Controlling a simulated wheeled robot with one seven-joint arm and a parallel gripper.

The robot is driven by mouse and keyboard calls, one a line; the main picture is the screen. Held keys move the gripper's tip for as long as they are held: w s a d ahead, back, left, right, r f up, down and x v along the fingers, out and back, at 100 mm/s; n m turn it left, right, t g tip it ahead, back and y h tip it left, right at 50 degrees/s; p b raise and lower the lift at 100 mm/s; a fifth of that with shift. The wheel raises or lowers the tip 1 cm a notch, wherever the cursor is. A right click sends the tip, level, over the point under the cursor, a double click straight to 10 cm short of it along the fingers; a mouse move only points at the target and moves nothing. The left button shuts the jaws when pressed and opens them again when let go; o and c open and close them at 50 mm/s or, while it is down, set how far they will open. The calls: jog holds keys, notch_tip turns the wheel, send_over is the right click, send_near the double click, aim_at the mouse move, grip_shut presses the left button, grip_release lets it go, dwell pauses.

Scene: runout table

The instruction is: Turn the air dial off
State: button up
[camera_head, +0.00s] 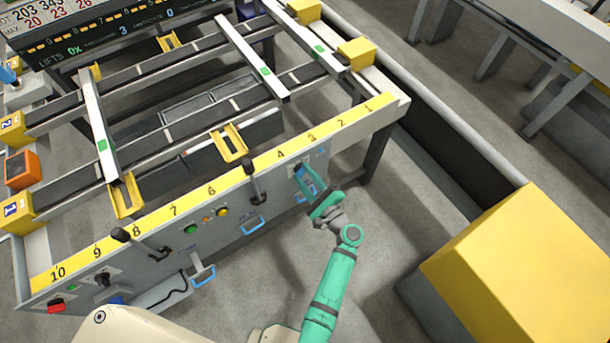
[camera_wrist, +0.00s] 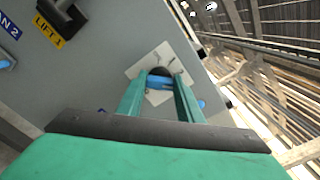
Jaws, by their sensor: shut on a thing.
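The air dial (camera_wrist: 158,82) is a dark knob with a blue part on a pale square plate (camera_wrist: 140,68), on the grey front panel. My gripper (camera_wrist: 160,92) has its two green fingers on either side of the dial and is shut on it. In the head view my gripper (camera_head: 309,180) reaches the right part of the panel, below the numbers 3 and 4. The dial is mostly hidden there by the fingers. The dial's exact pointing direction cannot be read.
The panel also carries black levers (camera_head: 254,182), a green button (camera_head: 190,229), a yellow button (camera_head: 222,211), blue handles (camera_head: 252,225) and a red switch (camera_head: 57,306). A large yellow box (camera_head: 530,260) stands at the right. Grey floor lies open around my arm.

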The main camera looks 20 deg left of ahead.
jog(key=n, duration=0.4)
jog(key=shift+n, duration=0.3)
jog(key=n, duration=0.5)
jog(key=shift+f, duration=0.15)
jog(key=shift+d+f+n, duration=0.1)
jog(key=shift+f+n, duration=0.05)
jog(key=shift+n, duration=5.35)
jog(key=o, duration=1.1)
